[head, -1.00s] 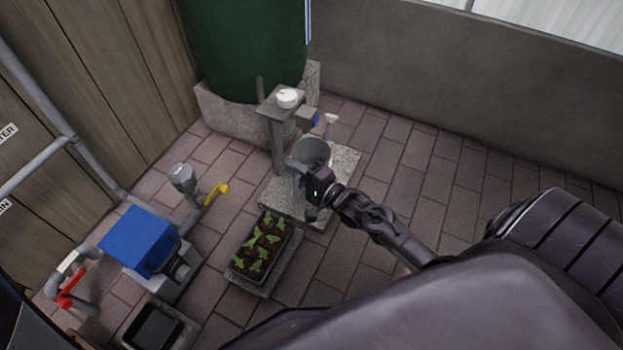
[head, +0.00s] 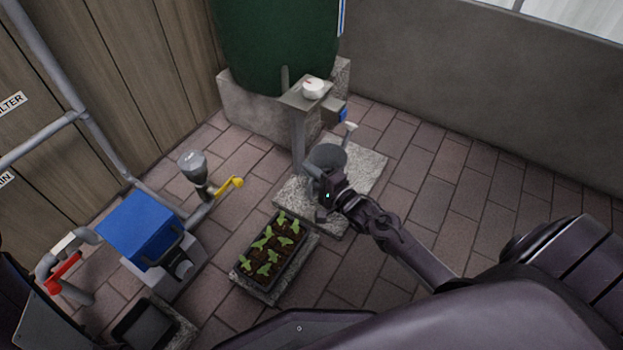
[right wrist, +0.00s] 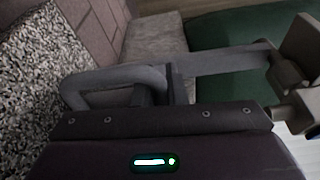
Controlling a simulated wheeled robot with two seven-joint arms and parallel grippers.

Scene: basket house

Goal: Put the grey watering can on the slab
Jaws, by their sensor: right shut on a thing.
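The grey watering can (head: 327,157) is over the speckled slab (head: 368,170), beside the tap post, with its spout pointing up and right. It looks about upright. I cannot tell whether its base touches the slab. My right gripper (head: 322,190) is shut on the can's handle, at the near side of the can, and hides part of its body. In the right wrist view the grey handle (right wrist: 115,80) shows just beyond the gripper, and the speckled slab (right wrist: 35,75) is at the left. My left gripper is not in view.
The tap post (head: 298,140) with a white knob stands close behind the can. A green barrel (head: 275,45) is on a stone block behind it. A seedling tray (head: 272,250) lies near the slab. A blue box pump (head: 137,228) and pipes are left. Paving at right is clear.

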